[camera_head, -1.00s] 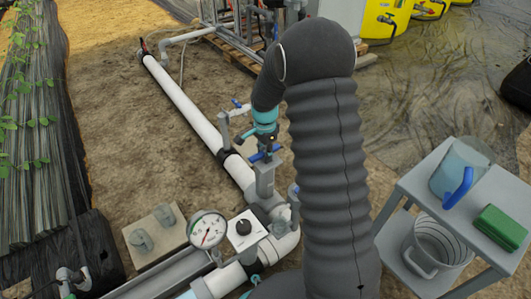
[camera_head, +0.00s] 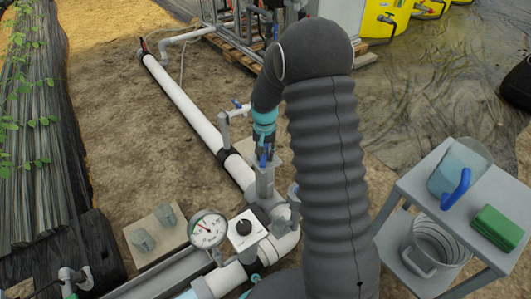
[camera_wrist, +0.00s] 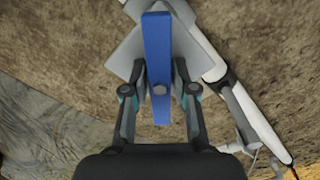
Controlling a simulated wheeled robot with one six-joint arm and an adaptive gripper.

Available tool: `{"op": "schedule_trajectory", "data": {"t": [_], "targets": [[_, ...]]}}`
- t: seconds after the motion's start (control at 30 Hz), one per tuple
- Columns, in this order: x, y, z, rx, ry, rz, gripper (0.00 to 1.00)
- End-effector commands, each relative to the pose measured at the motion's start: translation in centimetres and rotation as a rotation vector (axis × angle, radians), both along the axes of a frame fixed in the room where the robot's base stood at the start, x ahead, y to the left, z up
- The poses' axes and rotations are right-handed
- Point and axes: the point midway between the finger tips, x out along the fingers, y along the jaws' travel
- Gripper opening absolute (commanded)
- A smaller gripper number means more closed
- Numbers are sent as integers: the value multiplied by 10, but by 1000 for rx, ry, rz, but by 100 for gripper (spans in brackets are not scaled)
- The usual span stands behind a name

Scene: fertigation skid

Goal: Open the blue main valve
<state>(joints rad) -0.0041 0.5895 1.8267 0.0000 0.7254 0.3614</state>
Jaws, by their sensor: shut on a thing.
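The blue main valve handle (camera_wrist: 157,45) is a flat bar running up and down the wrist view, between the two fingers of my gripper (camera_wrist: 160,90). My gripper is shut on it from both sides. In the head view my gripper (camera_head: 264,143) points down over the valve, and a small part of the blue handle (camera_head: 263,160) shows below it. The handle sits on a grey valve body (camera_head: 265,182) on the white pipe line. The arm hides part of this area.
A pressure gauge (camera_head: 208,229) and a white box with a black knob (camera_head: 243,229) stand near the valve. A grey trolley (camera_head: 440,205) with a jug and a green block is at right. The long white pipe (camera_head: 187,105) runs to the back left.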

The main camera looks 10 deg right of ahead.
Motion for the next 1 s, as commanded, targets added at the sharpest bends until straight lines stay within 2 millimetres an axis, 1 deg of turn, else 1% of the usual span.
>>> {"op": "schedule_trajectory", "data": {"t": [0.7,0.83,1.0], "targets": [[0,0,0,0,1,784,0],[0,0,-1,0,1,862,0],[0,0,-1,0,1,877,0]]}}
